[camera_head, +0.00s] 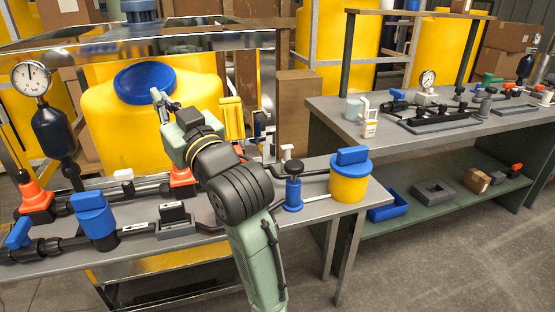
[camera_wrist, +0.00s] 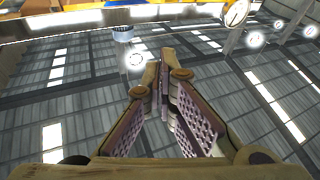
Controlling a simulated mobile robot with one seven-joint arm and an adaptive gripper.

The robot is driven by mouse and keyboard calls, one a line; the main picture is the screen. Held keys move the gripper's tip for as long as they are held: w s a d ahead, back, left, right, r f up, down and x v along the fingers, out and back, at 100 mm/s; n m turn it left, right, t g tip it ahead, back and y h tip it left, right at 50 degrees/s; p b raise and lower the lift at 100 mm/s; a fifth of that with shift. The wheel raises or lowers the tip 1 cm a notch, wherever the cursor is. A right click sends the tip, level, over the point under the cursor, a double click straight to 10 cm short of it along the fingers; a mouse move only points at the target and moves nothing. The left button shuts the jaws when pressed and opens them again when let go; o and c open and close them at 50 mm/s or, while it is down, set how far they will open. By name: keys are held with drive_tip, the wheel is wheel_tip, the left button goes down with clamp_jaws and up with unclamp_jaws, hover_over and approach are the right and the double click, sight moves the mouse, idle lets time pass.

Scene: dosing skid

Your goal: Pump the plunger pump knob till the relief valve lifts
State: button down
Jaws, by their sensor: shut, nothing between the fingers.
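I cannot tell for sure which fitting is the relief valve. My gripper (camera_head: 158,98) is raised over the bench, in front of the yellow tank with the blue lid, well left of and above the knob. In the wrist view my gripper (camera_wrist: 157,78) has its fingers together with nothing between them, seen against the roof. The knob does not show in the wrist view.
A yellow pot with a blue top (camera_head: 350,187) stands right of the pump. A pressure gauge (camera_head: 30,78) on a dark vessel, orange cones (camera_head: 35,193) and a blue valve body (camera_head: 93,220) stand at left. A second bench (camera_head: 330,105) is at right.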

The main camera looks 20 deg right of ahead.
drive_tip(key=s+d+f+m+g+h, duration=0.1)
drive_tip(key=s+d+f+m+h, duration=0.1)
drive_tip(key=d, duration=0.7)
drive_tip(key=s+d+f+m+g+h, duration=0.1)
drive_tip(key=s+d+f+m+h, duration=0.1)
drive_tip(key=d+f, duration=0.3)
drive_tip(key=s+d+f+m+g+h+b, duration=0.1)
drive_tip(key=d+f+h, duration=0.3)
drive_tip(key=d, duration=1)
drive_tip(key=shift+s+f+m+g+h, duration=0.3)
drive_tip(key=shift+s+m, duration=0.1)
drive_tip(key=shift+s, duration=0.1)
drive_tip(key=p, duration=0.2)
hover_over(299, 168)
wheel_tip(299, 168, down, 2)
wheel_tip(299, 168, down, 3)
drive_tip(key=shift+f, duration=0.65)
